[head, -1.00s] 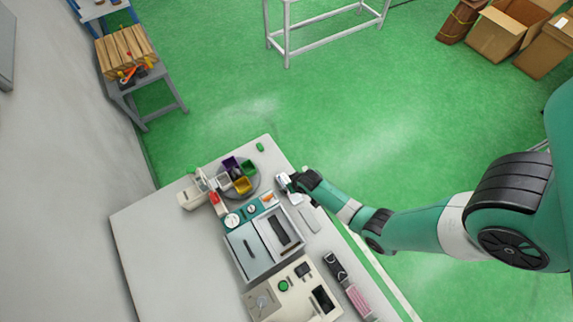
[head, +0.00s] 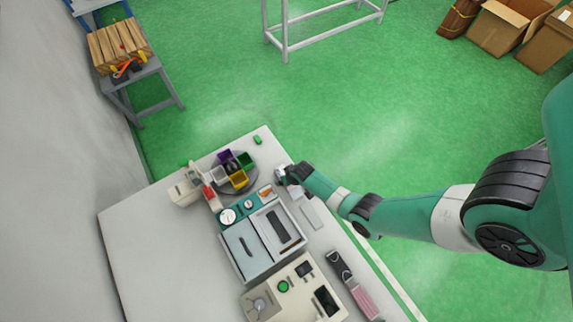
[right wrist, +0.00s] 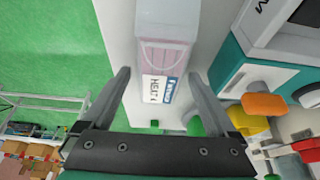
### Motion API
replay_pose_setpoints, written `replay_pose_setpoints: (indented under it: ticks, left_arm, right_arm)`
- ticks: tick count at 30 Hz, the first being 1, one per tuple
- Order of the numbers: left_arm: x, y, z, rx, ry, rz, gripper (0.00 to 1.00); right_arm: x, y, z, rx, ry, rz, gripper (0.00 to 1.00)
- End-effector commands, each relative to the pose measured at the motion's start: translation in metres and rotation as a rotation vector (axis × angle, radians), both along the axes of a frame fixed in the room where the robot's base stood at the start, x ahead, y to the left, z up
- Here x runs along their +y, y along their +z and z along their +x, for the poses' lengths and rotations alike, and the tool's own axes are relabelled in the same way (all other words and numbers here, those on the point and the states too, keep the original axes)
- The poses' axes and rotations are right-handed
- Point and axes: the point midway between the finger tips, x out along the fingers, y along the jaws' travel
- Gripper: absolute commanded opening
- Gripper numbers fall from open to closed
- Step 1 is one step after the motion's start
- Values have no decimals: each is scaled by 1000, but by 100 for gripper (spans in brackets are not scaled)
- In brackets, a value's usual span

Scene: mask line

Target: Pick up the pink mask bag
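The pink mask bag (right wrist: 168,45), pale pink with a clear upper end and a white and blue label, lies on the white table (right wrist: 118,25) in the right wrist view. My right gripper (right wrist: 158,74) is open, with one finger on each side of the bag's labelled end. A gap shows beside the left finger; whether the right finger touches the bag is unclear. In the head view the right gripper (head: 280,175) is at the table's right edge and hides much of what lies under it. My left gripper is not in view.
A round tray with coloured bins, including a yellow bin (head: 238,179), stands left of the gripper. A grey two-part tray (head: 247,250) and a cream fixture (head: 262,307) stand nearer. A pink striped item (head: 366,302) lies along the right edge.

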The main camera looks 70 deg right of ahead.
Motion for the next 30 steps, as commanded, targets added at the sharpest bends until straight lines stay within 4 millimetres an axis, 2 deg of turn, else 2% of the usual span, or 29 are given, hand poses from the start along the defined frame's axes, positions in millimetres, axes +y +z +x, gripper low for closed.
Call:
replay_pose_setpoints:
  ticks: [1, 2, 12, 19, 23, 26, 28, 30]
  left_arm:
    - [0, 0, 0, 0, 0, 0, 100]
    - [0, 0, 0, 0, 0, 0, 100]
    - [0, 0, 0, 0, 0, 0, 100]
    - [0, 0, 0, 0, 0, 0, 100]
    - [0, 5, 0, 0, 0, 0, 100]
    - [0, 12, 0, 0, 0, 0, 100]
    - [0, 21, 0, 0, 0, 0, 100]
    - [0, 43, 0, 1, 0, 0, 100]
  right_arm:
    - [0, 0, 0, 0, 0, 0, 82]
    - [0, 0, 0, 0, 0, 0, 77]
    - [0, 0, 0, 0, 0, 0, 16]
    - [0, 1, 0, 0, 0, 0, 16]
    - [0, 8, 0, 0, 0, 0, 16]
    - [0, 22, 0, -1, 0, -1, 16]
    - [0, 38, 0, -2, 0, 0, 16]
    - [6, 57, -12, 2, 0, 1, 16]
